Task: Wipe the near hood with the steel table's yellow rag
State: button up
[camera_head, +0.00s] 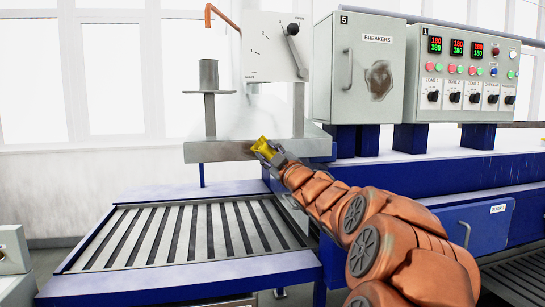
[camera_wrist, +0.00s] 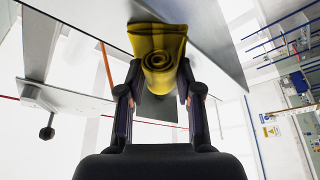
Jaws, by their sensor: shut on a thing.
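The near hood (camera_head: 215,152) is a grey metal hood with a flat front lip, above the roller conveyor in the head view. My gripper (camera_head: 270,151) is at the front of this lip, right of its middle. It is shut on the yellow rag (camera_head: 263,145). In the wrist view the rag (camera_wrist: 160,45) is a rolled cloth between both fingers of my gripper (camera_wrist: 160,75). The rag lies against or very close to a grey hood surface (camera_wrist: 215,35); I cannot tell whether it touches. The rag hides part of the hood. The steel table is not clearly in view.
A roller conveyor (camera_head: 97,247) with a blue frame lies below the hood. A dial plate with a lever (camera_head: 270,45) stands above it. The grey breaker box (camera_head: 345,100) and zone control panel (camera_head: 470,104) are at the right. An orange pipe (camera_head: 222,16) hangs above.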

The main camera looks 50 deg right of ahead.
jog(key=shift+w+a+f+b, duration=0.1)
jog(key=shift+w+a+b, duration=0.75)
jog(key=shift+a, duration=0.2)
jog(key=shift+w+a+f+b, duration=0.1)
jog(key=shift+w+a+b, duration=0.65)
jog(key=shift+a+b, duration=0.2)
jog(key=shift+w+a+r+b, duration=0.15)
jog(key=shift+w+a+b, duration=0.15)
jog(key=shift+w+a, duration=0.25)
jog(key=shift+s, duration=0.1)
jog(key=shift+a, duration=0.15)
jog(key=shift+s+a, duration=0.55)
jog(key=shift+s, duration=0.25)
jog(key=shift+s+a, duration=0.55)
jog(key=shift+s, duration=0.2)
jog(key=shift+s+a, duration=0.55)
jog(key=shift+s, duration=0.25)
jog(key=shift+s+a, duration=0.95)
jog(key=shift+s, duration=0.25)
